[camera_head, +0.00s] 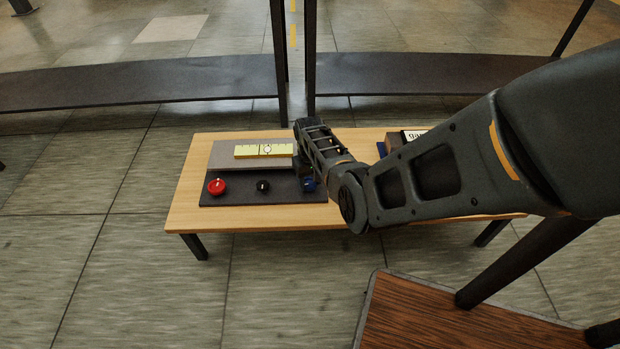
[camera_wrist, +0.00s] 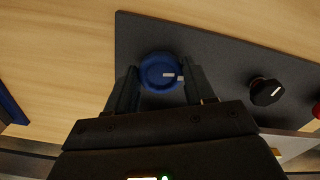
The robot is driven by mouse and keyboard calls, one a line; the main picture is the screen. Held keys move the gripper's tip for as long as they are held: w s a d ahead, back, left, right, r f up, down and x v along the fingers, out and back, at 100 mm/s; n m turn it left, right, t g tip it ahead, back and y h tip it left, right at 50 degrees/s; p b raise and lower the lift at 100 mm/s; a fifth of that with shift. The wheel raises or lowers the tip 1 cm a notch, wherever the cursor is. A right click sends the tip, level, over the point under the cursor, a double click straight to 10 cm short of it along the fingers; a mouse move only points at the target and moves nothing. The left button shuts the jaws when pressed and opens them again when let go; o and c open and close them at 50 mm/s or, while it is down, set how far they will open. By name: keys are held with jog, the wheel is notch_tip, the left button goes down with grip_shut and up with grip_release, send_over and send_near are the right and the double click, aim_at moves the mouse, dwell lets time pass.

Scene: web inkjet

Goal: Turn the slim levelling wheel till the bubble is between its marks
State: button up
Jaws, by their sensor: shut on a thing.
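A dark panel (camera_head: 230,196) lies on a small wooden table and carries a red knob (camera_head: 217,187), a small black knob (camera_head: 263,186) and a blue knob (camera_head: 309,184). In the wrist view my gripper (camera_wrist: 160,84) is shut on the blue knob (camera_wrist: 159,66), with one finger on each side of it. A white mark on the blue knob points right in that view. The slim black knob (camera_wrist: 266,91) stands apart from my fingers, with a white pointer. The yellow-green level vial (camera_head: 250,151) sits on a raised grey plate behind the knobs; its bubble (camera_head: 267,149) shows near the middle lines.
The wooden table (camera_head: 185,205) has bare room left of the panel and along its front. A box with a printed label (camera_head: 413,135) stands at the back right, partly behind my arm. A dark brown surface (camera_head: 440,315) is at the lower right.

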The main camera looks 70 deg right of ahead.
aim_at(309, 183)
jog(key=shift+w+m, duration=0.1)
jog(key=shift+m, duration=2.1)
jog(key=o, duration=1)
jog(key=shift+o, duration=0.2)
jog(key=shift+r+p, duration=2)
jog(key=shift+r, duration=1.9)
jog(key=shift+a+f, duration=0.1)
